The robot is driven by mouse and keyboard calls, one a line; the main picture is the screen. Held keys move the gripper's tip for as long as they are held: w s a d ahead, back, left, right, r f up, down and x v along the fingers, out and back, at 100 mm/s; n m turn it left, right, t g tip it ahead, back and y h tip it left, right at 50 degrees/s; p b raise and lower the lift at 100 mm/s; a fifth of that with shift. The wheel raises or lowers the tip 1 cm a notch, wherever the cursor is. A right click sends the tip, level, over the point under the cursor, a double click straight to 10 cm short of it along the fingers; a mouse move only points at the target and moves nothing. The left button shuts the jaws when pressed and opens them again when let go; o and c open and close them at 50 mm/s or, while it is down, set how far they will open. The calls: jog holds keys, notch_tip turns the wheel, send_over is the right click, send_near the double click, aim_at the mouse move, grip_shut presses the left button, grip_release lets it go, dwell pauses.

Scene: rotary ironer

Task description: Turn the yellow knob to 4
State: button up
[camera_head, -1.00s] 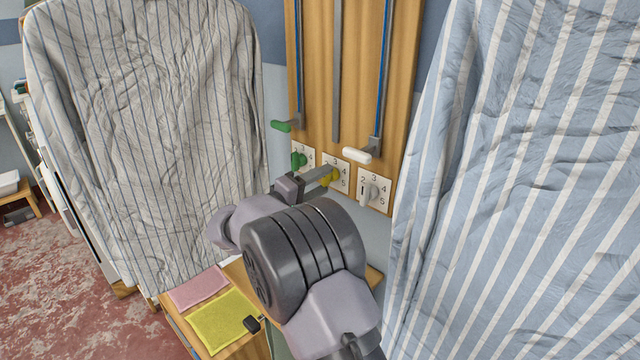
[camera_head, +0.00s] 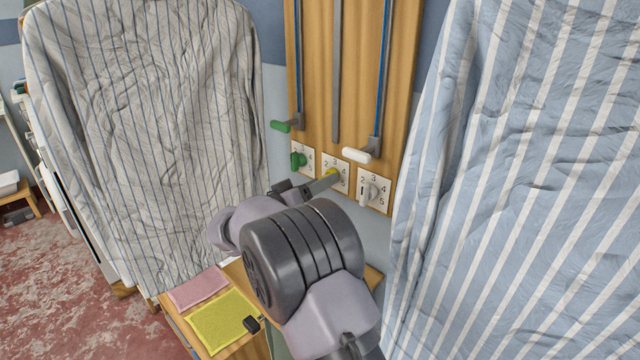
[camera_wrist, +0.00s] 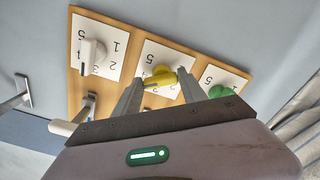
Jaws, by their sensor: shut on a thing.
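The yellow knob (camera_head: 333,172) sits on the middle of three numbered dial plates on a wooden panel. In the wrist view, the yellow knob (camera_wrist: 160,77) lies between the two fingertips of my gripper (camera_wrist: 161,82), which is shut on it. In the head view my gripper (camera_head: 325,182) reaches the knob from the lower left, and a finger covers part of it. The middle plate (camera_head: 344,181) shows a 3 and a 4 beside the knob. In the wrist view the plate appears upside down. I cannot tell exactly which number the knob points at.
A green knob (camera_head: 298,159) is to the left and a white knob (camera_head: 370,192) to the right. Above them are a green lever handle (camera_head: 281,126) and a white one (camera_head: 356,154). Striped cloths (camera_head: 145,140) hang on both sides. Yellow and pink cloths lie below.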

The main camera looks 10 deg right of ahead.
jog(key=shift+m, duration=0.3)
dwell(0.4)
jog(key=o, duration=1.4)
jog(key=shift+c, duration=0.2)
jog(key=p+v, duration=0.5)
jog(key=v, duration=1.2)
jog(key=shift+s+a, duration=0.15)
